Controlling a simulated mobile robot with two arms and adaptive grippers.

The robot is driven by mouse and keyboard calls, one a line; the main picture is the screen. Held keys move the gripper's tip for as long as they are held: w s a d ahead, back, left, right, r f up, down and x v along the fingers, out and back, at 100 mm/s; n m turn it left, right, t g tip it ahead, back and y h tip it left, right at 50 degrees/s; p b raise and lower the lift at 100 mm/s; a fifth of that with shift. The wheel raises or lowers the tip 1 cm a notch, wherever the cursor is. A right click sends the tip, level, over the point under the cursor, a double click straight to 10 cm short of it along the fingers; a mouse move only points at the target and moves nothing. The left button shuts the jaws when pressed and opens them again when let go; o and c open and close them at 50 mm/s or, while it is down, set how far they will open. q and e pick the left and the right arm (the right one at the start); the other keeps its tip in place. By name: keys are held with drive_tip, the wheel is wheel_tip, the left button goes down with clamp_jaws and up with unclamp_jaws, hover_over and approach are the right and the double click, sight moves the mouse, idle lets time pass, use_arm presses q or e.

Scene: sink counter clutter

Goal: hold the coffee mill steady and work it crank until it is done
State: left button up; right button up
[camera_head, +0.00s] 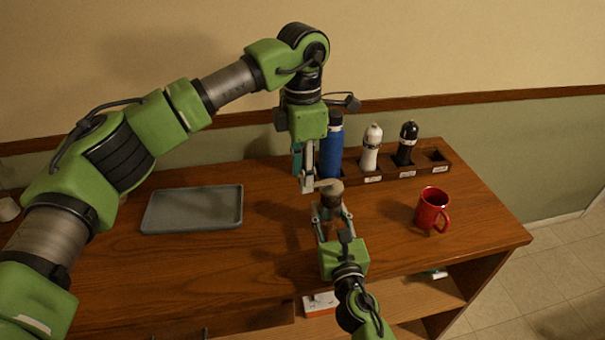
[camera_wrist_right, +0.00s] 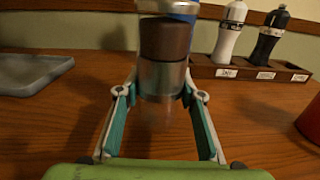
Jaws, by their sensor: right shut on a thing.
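The coffee mill (camera_head: 331,203) stands upright near the middle of the counter, with a dark brown body and a metal lower part. It also shows in the right wrist view (camera_wrist_right: 162,75), between the fingers. My right gripper (camera_head: 333,214) comes from the front and is shut on the mill's lower body, one finger on each side. My left gripper (camera_head: 307,187) points down from above, just left of the mill's top, at the end of the crank. Its fingers overlap there, and I cannot tell whether they grip the crank's knob.
A blue bottle (camera_head: 332,150) stands close behind the mill. A red mug (camera_head: 431,210) is on the right, a grey tray (camera_head: 193,209) on the left.

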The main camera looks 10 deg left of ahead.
use_arm(q)
drive_tip(key=shift+f, duration=0.4)
clamp_jaws()
drive_tip(key=shift+w, duration=0.1)
drive_tip(key=w+d+m, duration=0.2)
drive_tip(key=w+m, duration=0.6)
drive_tip(key=m, duration=0.7)
drive_tip(key=shift+d+m, duration=0.2)
drive_tip(key=shift+m, duration=0.2)
drive_tip(key=shift+r, duration=0.1)
